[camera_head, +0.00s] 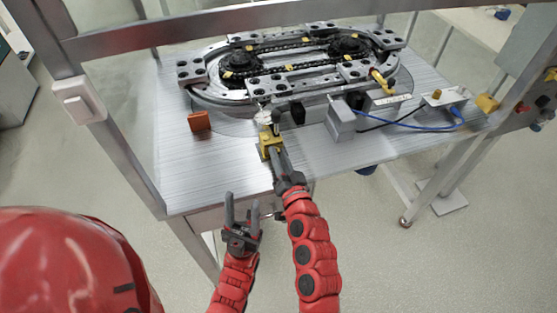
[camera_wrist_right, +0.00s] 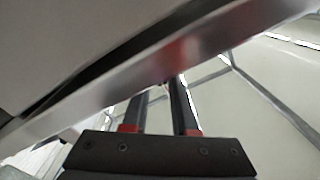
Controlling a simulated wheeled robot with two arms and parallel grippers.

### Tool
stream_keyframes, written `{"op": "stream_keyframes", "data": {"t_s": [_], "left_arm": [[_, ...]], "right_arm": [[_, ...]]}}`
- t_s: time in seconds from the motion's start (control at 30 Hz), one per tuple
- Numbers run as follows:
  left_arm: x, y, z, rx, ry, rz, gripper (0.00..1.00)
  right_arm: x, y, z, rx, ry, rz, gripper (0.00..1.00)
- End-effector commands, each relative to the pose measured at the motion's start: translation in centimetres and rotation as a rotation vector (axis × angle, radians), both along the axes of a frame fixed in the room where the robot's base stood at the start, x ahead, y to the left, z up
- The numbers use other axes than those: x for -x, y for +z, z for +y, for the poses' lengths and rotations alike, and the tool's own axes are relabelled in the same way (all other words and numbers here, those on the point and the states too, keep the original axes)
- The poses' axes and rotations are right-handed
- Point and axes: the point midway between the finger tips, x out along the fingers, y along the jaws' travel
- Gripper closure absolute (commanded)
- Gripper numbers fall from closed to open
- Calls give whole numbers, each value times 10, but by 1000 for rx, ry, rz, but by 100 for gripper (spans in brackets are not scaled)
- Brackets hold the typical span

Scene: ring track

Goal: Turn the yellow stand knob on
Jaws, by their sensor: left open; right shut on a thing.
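The yellow stand (camera_head: 270,145) is at the front edge of the metal table in the head view, with a small silvery part on top. My right gripper (camera_head: 275,155) reaches up to the stand from the front. Its fingers are shut on the knob there, but the knob is mostly hidden by them. In the right wrist view the two dark fingers of the right gripper (camera_wrist_right: 165,100) run up past the table edge, and their tips are hard to make out. My left gripper (camera_head: 242,208) is open and empty, below the table's front edge and left of the right arm.
The table (camera_head: 175,165) carries an oval ring track (camera_head: 215,95) with a chain. An orange block (camera_head: 199,121) sits to the left of the stand. A grey box (camera_head: 340,120) and a blue cable (camera_head: 440,127) lie to the right. Metal frame posts flank the table.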

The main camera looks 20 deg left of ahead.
Motion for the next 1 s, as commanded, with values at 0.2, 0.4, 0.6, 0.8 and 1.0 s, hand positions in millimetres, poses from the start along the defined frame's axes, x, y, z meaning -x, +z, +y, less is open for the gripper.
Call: {"op": "stream_keyframes", "data": {"t_s": [0.2,0.4,0.6,0.8,1.0], "left_arm": [[0,-8,0,0,0,0,50],[0,-11,0,0,0,0,50],[0,-11,0,0,0,0,50],[0,-11,0,0,0,0,50],[0,-11,0,0,0,0,50]], "right_arm": [[0,-2,0,-100,1,70,100],[0,-1,-1,-149,1,102,100],[0,-1,-1,-168,1,114,100],[0,-1,-1,-168,1,115,100],[0,-1,0,-168,1,114,65]]}}
